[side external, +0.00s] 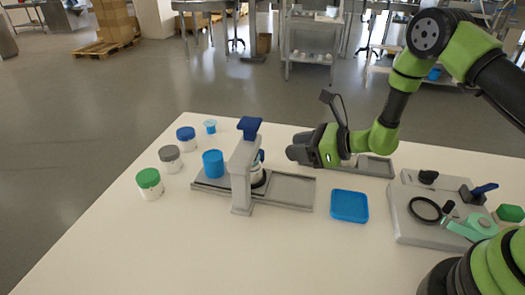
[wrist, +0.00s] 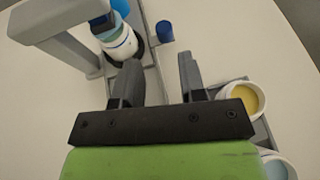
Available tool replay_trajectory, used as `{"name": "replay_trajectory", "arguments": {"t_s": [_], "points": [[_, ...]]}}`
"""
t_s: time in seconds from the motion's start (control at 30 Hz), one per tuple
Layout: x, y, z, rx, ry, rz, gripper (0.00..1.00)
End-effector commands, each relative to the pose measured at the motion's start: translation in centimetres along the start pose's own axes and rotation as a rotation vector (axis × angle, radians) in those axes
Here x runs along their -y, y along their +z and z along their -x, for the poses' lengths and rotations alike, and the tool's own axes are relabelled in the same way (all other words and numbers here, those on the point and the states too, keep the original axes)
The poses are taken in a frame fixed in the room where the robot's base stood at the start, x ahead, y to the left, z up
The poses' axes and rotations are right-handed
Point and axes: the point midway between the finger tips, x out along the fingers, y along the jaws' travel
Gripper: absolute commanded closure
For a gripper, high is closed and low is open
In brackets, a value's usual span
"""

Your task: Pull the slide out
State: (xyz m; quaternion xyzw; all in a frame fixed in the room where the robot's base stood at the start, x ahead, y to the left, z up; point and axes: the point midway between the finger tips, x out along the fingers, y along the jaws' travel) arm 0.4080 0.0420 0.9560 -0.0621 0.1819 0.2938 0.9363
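The grey slide (side external: 290,190) lies in a long low grey track on the table, running through the grey upright stand (side external: 242,180) with a blue knob on top. A white jar (side external: 257,174) sits on it under the stand; the jar also shows at the upper left of the wrist view (wrist: 122,44). A blue cylinder (side external: 213,163) stands at the track's left end. My gripper (side external: 295,150) is above and behind the track's right part. In the wrist view its two dark fingers (wrist: 158,72) are apart with nothing seen between them. Whether they touch the slide cannot be told.
Jars with green (side external: 149,183), grey (side external: 170,158) and blue (side external: 186,138) lids stand at left, near a small blue cup (side external: 210,126). A blue square tray (side external: 349,206) lies right of the track. Jars with yellow (wrist: 243,98) and pale blue (wrist: 277,167) contents are close right of my gripper.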

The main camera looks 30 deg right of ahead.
Motion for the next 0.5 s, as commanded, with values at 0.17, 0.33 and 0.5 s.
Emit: {"name": "replay_trajectory", "arguments": {"t_s": [0.17, 0.33, 0.5], "points": [[0.2, -0.7, -1.1, -0.006, -0.017, -0.017, 0.62], [0.2, -0.7, -3.7, -0.005, -0.015, -0.014, 0.62], [0.2, -0.7, -6.5, -0.005, -0.014, -0.014, 0.62]]}}
